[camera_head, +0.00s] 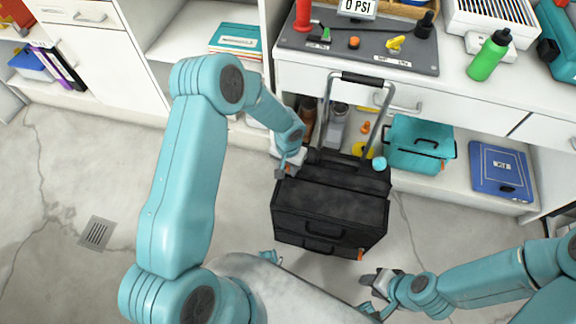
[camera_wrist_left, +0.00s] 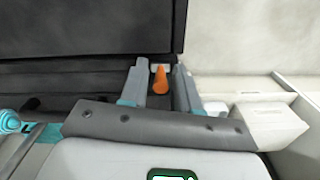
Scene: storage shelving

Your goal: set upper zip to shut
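The black suitcase (camera_head: 330,205) stands on the floor in front of the shelving, its pull handle (camera_head: 355,78) raised. My left gripper (camera_head: 281,172) is at the suitcase's left upper edge. In the left wrist view, an orange zip pull (camera_wrist_left: 160,80) sits between the two fingers of the left gripper (camera_wrist_left: 161,85). The fingers are apart, with gaps beside the pull. Another orange tab (camera_head: 360,254) shows low on the suitcase's right front. My right gripper (camera_head: 374,281) is low, right of the suitcase and apart from it; its finger opening is unclear.
A white counter with a grey tool mat (camera_head: 360,45) and a green bottle (camera_head: 488,57) is behind the suitcase. A teal case (camera_head: 418,145) and blue box (camera_head: 500,172) lie on the low shelf. Concrete floor is free to the left, with a drain grate (camera_head: 97,233).

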